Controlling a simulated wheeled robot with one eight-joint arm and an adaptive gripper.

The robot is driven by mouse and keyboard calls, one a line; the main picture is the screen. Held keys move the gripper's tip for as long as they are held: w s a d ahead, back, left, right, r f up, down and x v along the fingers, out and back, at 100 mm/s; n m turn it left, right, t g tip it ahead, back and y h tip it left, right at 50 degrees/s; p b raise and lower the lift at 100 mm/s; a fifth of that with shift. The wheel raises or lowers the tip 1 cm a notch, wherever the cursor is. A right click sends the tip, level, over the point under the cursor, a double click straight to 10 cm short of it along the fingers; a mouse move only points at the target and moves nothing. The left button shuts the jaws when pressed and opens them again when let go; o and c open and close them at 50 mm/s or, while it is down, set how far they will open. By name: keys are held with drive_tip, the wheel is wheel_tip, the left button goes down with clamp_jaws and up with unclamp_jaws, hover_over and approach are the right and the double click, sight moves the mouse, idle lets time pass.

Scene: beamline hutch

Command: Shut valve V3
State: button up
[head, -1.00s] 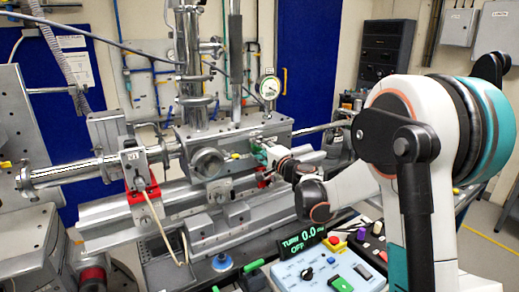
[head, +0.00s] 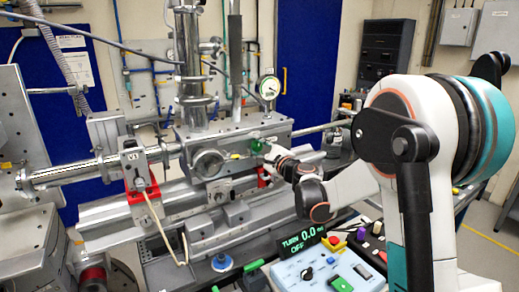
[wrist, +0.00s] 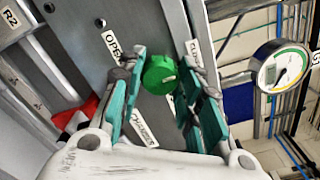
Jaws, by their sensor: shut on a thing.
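A green knob (wrist: 158,75) stands on a grey metal panel (wrist: 75,45), with an OPEN label (wrist: 112,45) to its left, a second label (wrist: 195,53) to its right, partly hidden by a finger, and a CHAMBER label below. My gripper (wrist: 163,90) has its teal fingers on both sides of the knob, shut on it. In the head view the knob (head: 257,146) shows on the front of the chamber block, with my gripper at its right. A V3 tag (head: 130,157) sits on a separate red-based bracket (head: 150,190) further left. No valve name is readable beside the knob.
A round dial gauge (head: 268,87) stands above the block, close to the right of my gripper in the wrist view. Pipes and a steel column rise behind.

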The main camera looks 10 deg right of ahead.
idle(0.4)
drive_tip(key=o, duration=1.1)
drive_tip(key=shift+a, duration=0.1)
drive_tip(key=v, duration=1.2)
